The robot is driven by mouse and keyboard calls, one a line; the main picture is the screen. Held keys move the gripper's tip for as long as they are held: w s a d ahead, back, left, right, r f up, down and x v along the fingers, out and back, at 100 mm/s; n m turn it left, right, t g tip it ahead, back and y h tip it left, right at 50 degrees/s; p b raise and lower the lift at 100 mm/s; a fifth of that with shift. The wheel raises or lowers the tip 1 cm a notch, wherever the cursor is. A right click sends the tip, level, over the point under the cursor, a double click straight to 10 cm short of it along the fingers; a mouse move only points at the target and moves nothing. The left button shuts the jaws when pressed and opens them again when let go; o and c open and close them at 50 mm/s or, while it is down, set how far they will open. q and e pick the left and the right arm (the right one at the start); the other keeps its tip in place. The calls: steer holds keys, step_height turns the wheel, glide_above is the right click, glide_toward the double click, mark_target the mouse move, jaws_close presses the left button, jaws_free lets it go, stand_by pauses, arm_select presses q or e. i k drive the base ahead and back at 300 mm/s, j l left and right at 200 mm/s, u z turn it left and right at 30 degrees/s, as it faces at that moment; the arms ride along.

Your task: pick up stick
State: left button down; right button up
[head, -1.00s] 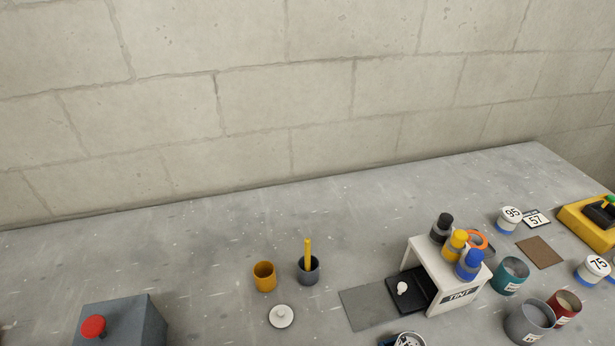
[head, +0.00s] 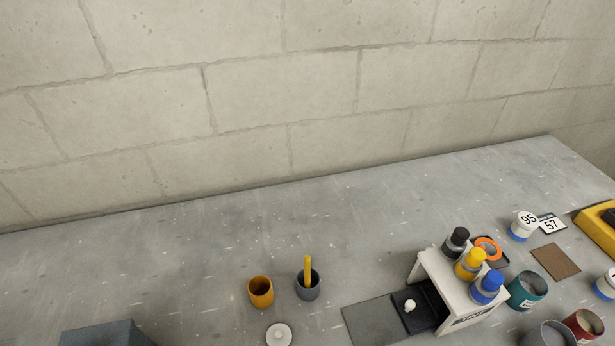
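A yellow stick (head: 307,268) stands nearly upright in a dark grey cup (head: 308,290), its upper part showing above the rim and its lower end hidden inside. An orange-yellow cup (head: 260,293) stands just left of the grey cup, and the stick is not in it. Neither of my grippers shows in the head view.
A white round lid (head: 279,335) lies in front of the cups. A white stand (head: 455,289) with several bottles is to the right, beside a dark grey mat (head: 374,322). Cans crowd the right side. A grey box (head: 108,335) is at lower left. The table behind the cups is clear.

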mark_target(306, 259)
steer(key=i+l+u, duration=0.1)
steer(key=i, duration=0.2)
steer(key=l+u, duration=0.35)
steer(key=k+l+u, duration=0.15)
steer(key=l+u, duration=0.15)
steer(key=k+l+u, duration=0.15)
steer(key=l+u, duration=0.2)
steer(key=l, duration=0.1)
